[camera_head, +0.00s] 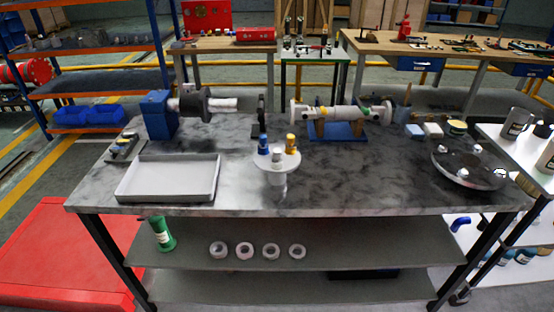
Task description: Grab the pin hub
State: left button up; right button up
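No part is labelled as the pin hub, and I cannot tell for certain which one it is. A white round flanged piece (277,173) with a stem stands near the front middle of the grey worktable (345,185). Blue, whitish and yellow pin-like pieces stand on its top. A dark round plate (470,172) with several pale knobs lies at the table's right end. Neither of my grippers shows in the head view, and nothing is seen touching these pieces.
An empty white tray (168,180) lies at front left. A blue-based machine (158,116) stands behind it. A whitish shaft assembly (340,112) rests on a blue stand (337,132). The front centre-right tabletop is clear.

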aim_at(276, 171)
jog(key=i+l+u, duration=0.2)
jog(key=l+u, duration=0.2)
jog(key=i+l+u, duration=0.1)
jog(key=l+u, duration=0.25)
jog(key=l, duration=0.2)
jog(key=l+u, duration=0.4)
jog(key=i+l, duration=0.05)
jog(key=l, duration=0.05)
